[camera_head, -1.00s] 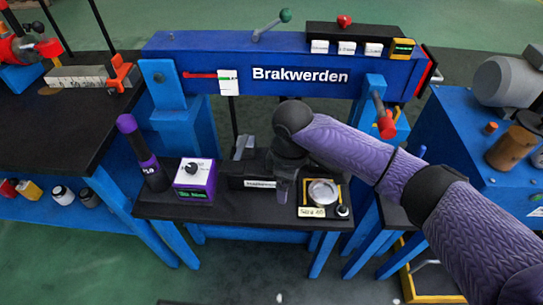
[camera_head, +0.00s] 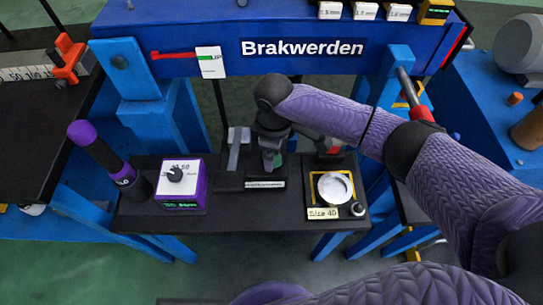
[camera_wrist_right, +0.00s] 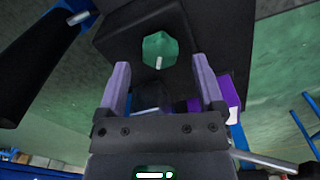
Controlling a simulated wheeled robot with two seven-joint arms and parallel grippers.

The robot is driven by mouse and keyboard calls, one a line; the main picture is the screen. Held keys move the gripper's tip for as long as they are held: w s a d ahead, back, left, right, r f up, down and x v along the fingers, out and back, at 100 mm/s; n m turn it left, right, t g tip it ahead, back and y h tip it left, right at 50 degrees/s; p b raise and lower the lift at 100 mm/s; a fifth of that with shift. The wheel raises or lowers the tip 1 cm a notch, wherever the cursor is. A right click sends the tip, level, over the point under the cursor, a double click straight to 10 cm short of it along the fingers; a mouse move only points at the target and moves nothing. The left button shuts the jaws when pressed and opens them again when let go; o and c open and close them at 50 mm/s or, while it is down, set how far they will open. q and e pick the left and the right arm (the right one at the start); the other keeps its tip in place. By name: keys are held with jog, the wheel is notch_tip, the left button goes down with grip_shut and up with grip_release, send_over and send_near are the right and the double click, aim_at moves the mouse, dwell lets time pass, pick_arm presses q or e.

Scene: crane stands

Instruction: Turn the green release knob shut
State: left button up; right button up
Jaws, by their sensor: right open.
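The green release knob (camera_wrist_right: 160,46) shows in the wrist view on a dark block, with a short pale mark at its lower edge. In the head view only a small green patch of it (camera_head: 279,160) shows beside my gripper. My right gripper (camera_wrist_right: 160,62) is open, its two purple fingers on either side of the knob's lower part, with gaps on both sides. I cannot tell how deep the fingers reach. In the head view my right gripper (camera_head: 272,160) points down over the black bench, largely covering the knob. My left gripper is not in view.
A blue beam labelled Brakwerden (camera_head: 220,40) crosses behind. On the black bench (camera_head: 235,215) are a white-and-purple dial box (camera_head: 181,185), a purple-topped black cylinder (camera_head: 110,160) and a round white dish (camera_head: 334,187). A red-ended lever (camera_head: 421,112) hangs at right.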

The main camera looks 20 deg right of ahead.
notch_tip(320, 180, down, 3)
jog(key=shift+r+b, duration=0.15)
jog(key=shift+b, duration=0.25)
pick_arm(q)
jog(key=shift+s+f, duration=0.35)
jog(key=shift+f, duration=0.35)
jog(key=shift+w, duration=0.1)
pick_arm(e)
jog(key=shift+r, duration=0.1)
